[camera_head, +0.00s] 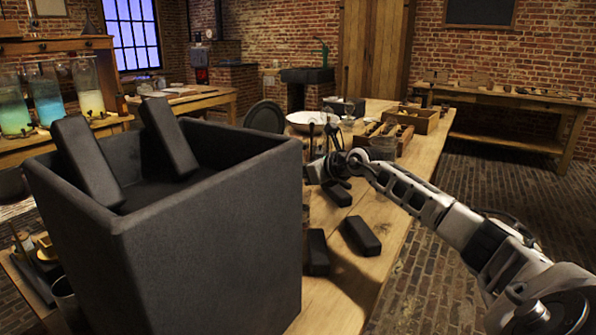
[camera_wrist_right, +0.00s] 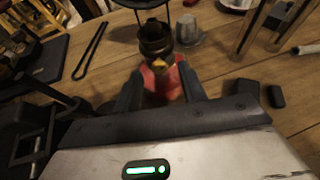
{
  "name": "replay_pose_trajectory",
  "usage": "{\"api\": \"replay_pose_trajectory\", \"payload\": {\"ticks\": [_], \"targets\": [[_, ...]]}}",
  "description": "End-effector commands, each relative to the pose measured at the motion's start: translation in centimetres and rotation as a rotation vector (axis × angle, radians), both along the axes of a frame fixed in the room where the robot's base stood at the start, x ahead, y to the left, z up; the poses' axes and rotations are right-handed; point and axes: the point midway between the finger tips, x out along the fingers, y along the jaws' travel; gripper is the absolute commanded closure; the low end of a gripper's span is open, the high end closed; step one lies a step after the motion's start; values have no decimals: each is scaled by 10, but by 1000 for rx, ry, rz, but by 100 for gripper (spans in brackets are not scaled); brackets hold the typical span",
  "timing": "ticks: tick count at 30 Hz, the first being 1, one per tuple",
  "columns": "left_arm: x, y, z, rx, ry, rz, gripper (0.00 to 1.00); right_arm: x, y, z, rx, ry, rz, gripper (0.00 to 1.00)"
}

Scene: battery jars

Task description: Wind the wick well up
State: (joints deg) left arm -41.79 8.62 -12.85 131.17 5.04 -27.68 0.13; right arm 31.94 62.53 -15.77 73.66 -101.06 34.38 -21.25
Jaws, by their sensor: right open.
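In the right wrist view, a small lamp with a dark brass burner (camera_wrist_right: 155,40) and a red body (camera_wrist_right: 161,82) stands between the fingers of my right gripper (camera_wrist_right: 160,88). A yellowish brass piece (camera_wrist_right: 159,63) shows at the burner's near side. The fingers are open, one on each side of the red body; I cannot tell whether they touch it. In the head view my right gripper (camera_head: 328,167) is low over the long table, and the lamp cannot be made out there. No wick can be made out. My left gripper is not in view.
A large black open box (camera_head: 215,240) with two black blocks fills the near left. Black blocks (camera_head: 361,235) lie on the long table (camera_head: 345,285). A grey cup (camera_wrist_right: 188,30) stands beside the burner. A white bowl (camera_head: 308,121) and wooden tray (camera_head: 420,122) are farther back.

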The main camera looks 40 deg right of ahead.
Motion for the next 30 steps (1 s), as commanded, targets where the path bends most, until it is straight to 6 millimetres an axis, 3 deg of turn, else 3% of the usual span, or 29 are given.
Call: {"api": "replay_pose_trajectory", "payload": {"ticks": [6,15,19,20,30], "targets": [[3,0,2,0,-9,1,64,14,2,-6,1,1,2,59],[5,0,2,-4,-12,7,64,15,2,-7,-1,1,3,59],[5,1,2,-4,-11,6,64,15,2,-7,0,1,2,95],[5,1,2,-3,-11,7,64,15,2,-7,0,1,2,100],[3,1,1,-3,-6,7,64,15,1,-6,29,3,1,100]]}}
